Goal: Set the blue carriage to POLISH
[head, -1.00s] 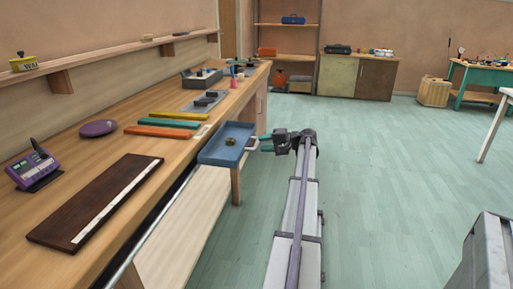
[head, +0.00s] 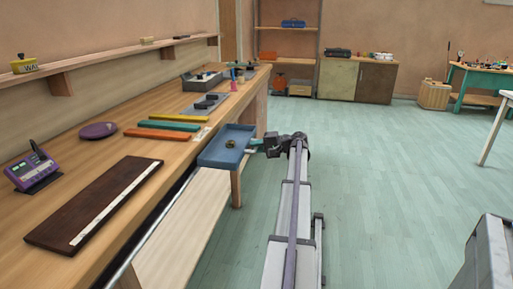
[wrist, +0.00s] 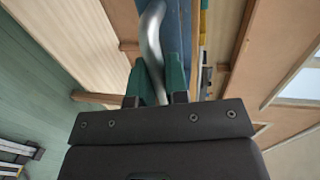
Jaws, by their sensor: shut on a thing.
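The blue carriage (head: 223,157) is a shallow tray at the front edge of the workbench, on a metal rail (head: 175,203). A small brownish round thing (head: 231,144) lies in it. Its pale handle sticks out on the right side, mostly hidden by my gripper in the head view. My gripper (head: 257,146) has green fingers shut on the handle. In the wrist view the curved silver handle (wrist: 152,35) runs between the two green fingers (wrist: 157,68). No POLISH label is readable.
The bench (head: 130,148) holds a dark board (head: 92,205) with a white strip, a purple device (head: 33,170), a purple disc (head: 98,130), and coloured bars (head: 165,134). A wooden leg (head: 236,187) stands below the carriage.

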